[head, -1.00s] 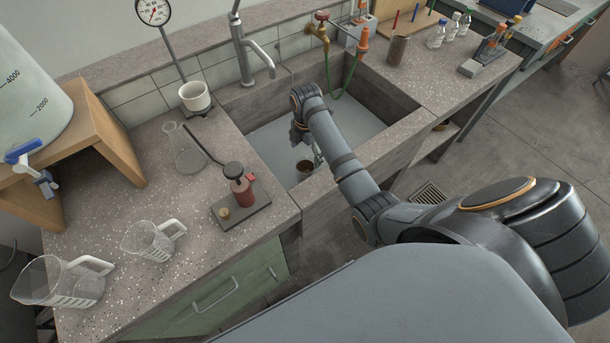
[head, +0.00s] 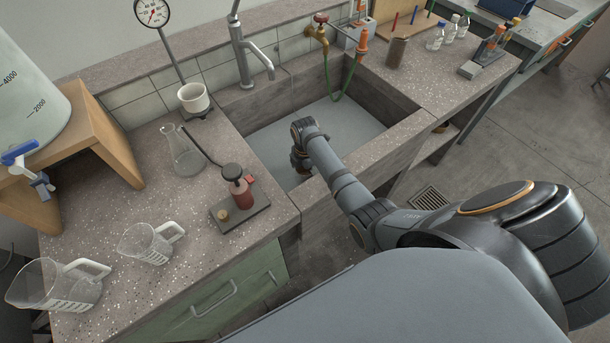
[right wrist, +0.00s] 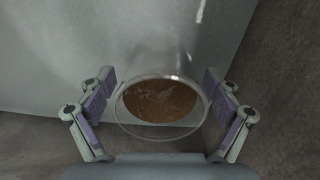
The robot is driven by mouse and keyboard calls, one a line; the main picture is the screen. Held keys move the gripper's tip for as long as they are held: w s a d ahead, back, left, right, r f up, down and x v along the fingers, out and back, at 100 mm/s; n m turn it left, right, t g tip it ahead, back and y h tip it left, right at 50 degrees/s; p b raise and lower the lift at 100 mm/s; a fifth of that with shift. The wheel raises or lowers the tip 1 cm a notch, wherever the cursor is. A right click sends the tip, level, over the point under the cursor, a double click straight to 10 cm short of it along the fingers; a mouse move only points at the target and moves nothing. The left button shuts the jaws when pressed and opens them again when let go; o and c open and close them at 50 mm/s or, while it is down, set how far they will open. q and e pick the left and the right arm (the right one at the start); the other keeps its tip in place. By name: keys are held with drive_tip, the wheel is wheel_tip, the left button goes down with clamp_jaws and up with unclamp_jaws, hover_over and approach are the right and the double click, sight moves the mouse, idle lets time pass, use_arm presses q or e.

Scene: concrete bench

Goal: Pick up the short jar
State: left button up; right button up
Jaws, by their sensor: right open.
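A round clear glass jar with brown contents (right wrist: 160,100) shows in the right wrist view, seen from above, inside the grey sink (head: 345,120). My right gripper (right wrist: 160,92) is open, with one purple-padded finger on each side of the jar's rim. A gap shows between each finger and the glass, so it is not gripping the jar. In the head view my right arm reaches down into the sink's near left corner, the gripper end (head: 302,162) is mostly covered by the wrist, and the jar is hidden. My left gripper is not in view.
The sink's walls stand close around the gripper. On the bench to the left are a burner-like red device (head: 237,185) on a dark plate, a conical flask (head: 184,155) and two clear jugs (head: 146,245). A green hose (head: 350,82) hangs into the sink's back right.

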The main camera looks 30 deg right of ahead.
drive_tip(key=c, duration=1.4)
drive_tip(key=shift+o, duration=0.2)
wheel_tip(320, 180, up, 10)
drive_tip(key=p, duration=0.1)
